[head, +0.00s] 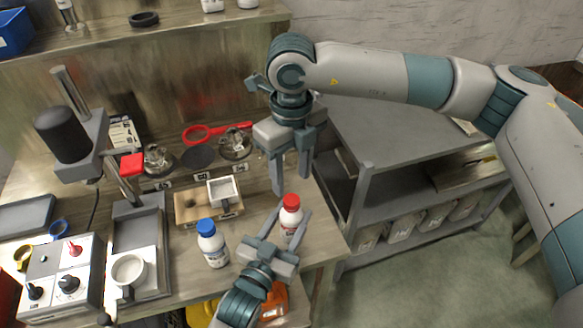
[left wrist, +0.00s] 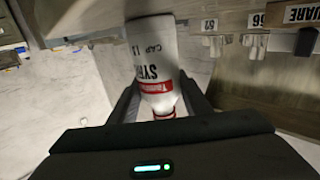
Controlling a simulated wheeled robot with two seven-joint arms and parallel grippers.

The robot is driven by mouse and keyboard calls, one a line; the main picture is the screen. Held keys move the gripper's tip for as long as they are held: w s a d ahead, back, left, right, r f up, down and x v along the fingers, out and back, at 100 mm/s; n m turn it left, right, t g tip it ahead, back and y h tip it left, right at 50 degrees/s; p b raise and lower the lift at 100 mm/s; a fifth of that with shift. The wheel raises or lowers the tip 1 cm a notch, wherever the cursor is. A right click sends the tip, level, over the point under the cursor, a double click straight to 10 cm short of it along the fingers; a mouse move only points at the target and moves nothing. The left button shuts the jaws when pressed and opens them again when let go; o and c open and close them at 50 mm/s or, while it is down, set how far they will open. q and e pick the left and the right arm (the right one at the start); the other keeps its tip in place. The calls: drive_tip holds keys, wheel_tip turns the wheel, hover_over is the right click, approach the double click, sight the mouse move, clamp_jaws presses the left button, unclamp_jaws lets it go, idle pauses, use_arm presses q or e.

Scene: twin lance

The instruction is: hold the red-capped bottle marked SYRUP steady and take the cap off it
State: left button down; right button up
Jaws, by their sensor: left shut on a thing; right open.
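The red-capped bottle (head: 289,220) stands upright near the bench's right front edge in the head view. Its red cap (head: 291,201) is on it. My left gripper (head: 291,216) is shut on its body, one finger on each side. In the left wrist view the white bottle (left wrist: 155,60) appears upside down between the fingers, with SYRUP partly readable and a red band on its label. My right gripper (head: 291,181) is open, pointing down just above the cap. It appears empty; whether its fingertips reach beside the cap is hard to tell.
A blue-capped bottle (head: 212,244) stands close to the left of the held bottle. A wooden block with a small white tray (head: 224,191) lies behind it. A stand with a black head (head: 62,133) and a control box (head: 62,275) are at left. A grey shelf unit (head: 400,140) stands right.

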sight(292, 199)
drive_tip(key=shift+f, duration=3.3)
clamp_jaws()
drive_tip(key=n, duration=0.6)
drive_tip(key=shift+n, duration=0.3)
drive_tip(key=n, duration=0.6)
drive_tip(key=shift+r, duration=0.25)
